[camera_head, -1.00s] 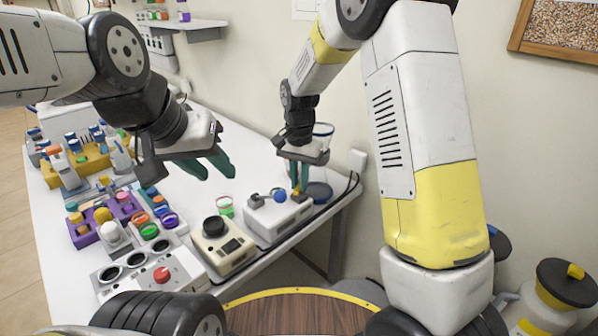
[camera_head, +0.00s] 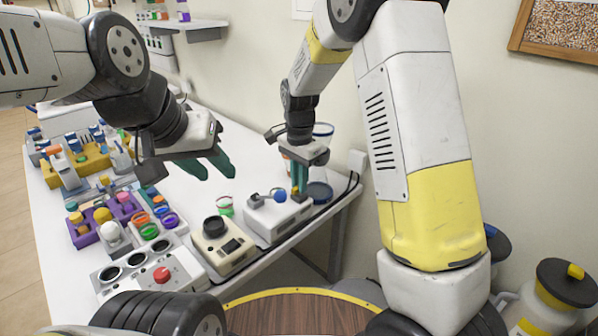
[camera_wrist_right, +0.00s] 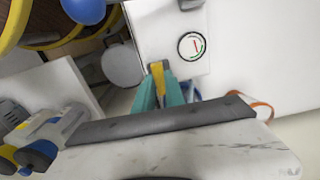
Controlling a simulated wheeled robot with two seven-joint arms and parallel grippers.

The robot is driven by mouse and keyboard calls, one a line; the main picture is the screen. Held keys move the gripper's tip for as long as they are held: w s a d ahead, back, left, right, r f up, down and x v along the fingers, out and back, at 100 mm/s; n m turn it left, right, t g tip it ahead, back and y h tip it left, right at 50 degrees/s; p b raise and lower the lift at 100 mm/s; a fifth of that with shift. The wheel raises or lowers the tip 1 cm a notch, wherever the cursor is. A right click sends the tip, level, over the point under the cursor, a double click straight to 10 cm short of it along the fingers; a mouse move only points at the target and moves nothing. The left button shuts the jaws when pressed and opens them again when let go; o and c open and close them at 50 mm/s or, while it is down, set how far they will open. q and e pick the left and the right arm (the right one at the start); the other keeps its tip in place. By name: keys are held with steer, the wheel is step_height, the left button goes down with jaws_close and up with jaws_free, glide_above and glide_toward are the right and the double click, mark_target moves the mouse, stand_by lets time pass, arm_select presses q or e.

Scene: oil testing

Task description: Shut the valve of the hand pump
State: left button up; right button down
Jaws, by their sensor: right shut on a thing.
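The hand pump (camera_head: 277,220) is a white box near the table's right front edge, with a blue ball (camera_head: 280,196) on its lever. It also shows in the right wrist view (camera_wrist_right: 165,28) with a round gauge (camera_wrist_right: 191,46) on it. My right gripper (camera_head: 299,186) points down at the pump's right end. Its teal fingers are shut on the yellow valve (camera_wrist_right: 157,72), whose end shows between them in the right wrist view. The fingers hide part of the valve. My left gripper (camera_head: 207,170) is open and empty above the table, left of the pump.
A beige device with a black knob (camera_head: 214,227) stands left of the pump. Further left are a panel with a red knob (camera_head: 161,274) and a purple rack (camera_head: 100,232). The table's middle is clear.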

steer(key=c, duration=1.4)
jaws_free()
step_height(320, 180, up, 7)
steer(key=shift+f, duration=0.1)
steer(key=shift+r, duration=0.5)
